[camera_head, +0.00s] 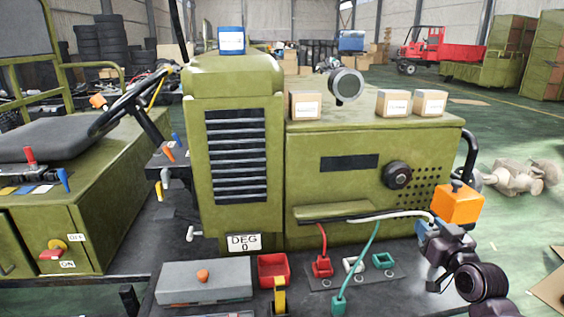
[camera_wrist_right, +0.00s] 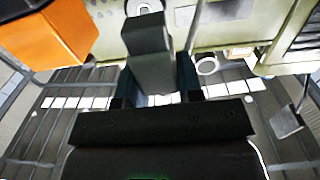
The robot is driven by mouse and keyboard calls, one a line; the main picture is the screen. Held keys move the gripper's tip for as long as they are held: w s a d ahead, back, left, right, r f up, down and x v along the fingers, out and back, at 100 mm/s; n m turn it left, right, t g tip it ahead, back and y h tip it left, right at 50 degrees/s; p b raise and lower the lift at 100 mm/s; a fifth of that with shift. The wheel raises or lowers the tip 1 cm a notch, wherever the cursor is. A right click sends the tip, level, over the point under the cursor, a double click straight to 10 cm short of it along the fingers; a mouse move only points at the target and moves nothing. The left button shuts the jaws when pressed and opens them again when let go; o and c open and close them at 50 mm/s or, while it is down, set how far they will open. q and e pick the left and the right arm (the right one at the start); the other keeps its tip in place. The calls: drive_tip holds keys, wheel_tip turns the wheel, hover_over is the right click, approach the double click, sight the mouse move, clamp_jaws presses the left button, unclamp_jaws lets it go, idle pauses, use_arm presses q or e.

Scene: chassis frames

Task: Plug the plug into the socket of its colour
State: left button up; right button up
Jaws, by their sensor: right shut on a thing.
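My right gripper (camera_head: 428,232) is at the right end of the green machine, raised above the deck. In the right wrist view its fingers (camera_wrist_right: 153,92) are shut on a grey-white plug (camera_wrist_right: 148,50). A white cable (camera_head: 385,215) runs from the machine's front to this gripper, and the plug is mostly hidden in the head view. The white socket (camera_head: 352,265) stands between the red socket (camera_head: 322,270) and the green socket (camera_head: 383,261). A red cable (camera_head: 323,240) leads down into the red socket. A green plug (camera_head: 339,304) hangs on its green cable in front of the sockets.
An orange box (camera_head: 458,204) is close beside my right gripper. A red bin (camera_head: 272,269) and a grey box (camera_head: 203,281) stand left of the sockets. A round knob (camera_head: 397,175) sticks out of the machine's front. Small boxes (camera_head: 393,102) stand on top.

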drive_tip(key=s+a+f+h, duration=0.1)
drive_tip(key=s+a+f, duration=0.2)
drive_tip(key=s+a, duration=0.45)
drive_tip(key=s+a+f, duration=0.3)
drive_tip(key=s+a, duration=0.2)
drive_tip(key=a, duration=0.5)
drive_tip(key=shift+y, duration=0.5)
drive_tip(key=w+d+r, duration=0.2)
drive_tip(key=w+d, duration=0.2)
drive_tip(key=d, duration=0.2)
drive_tip(key=w+d+r, duration=0.1)
drive_tip(key=w+d, duration=0.3)
drive_tip(key=d, duration=0.2)
drive_tip(key=w+d+r, duration=0.2)
drive_tip(key=w+d, duration=0.2)
drive_tip(key=d, duration=0.1)
drive_tip(key=shift+w+d+r, duration=0.3)
drive_tip(key=shift+d+r, duration=0.05)
drive_tip(key=shift+d, duration=0.05)
drive_tip(key=shift+f, duration=0.2)
drive_tip(key=shift+a, duration=0.15)
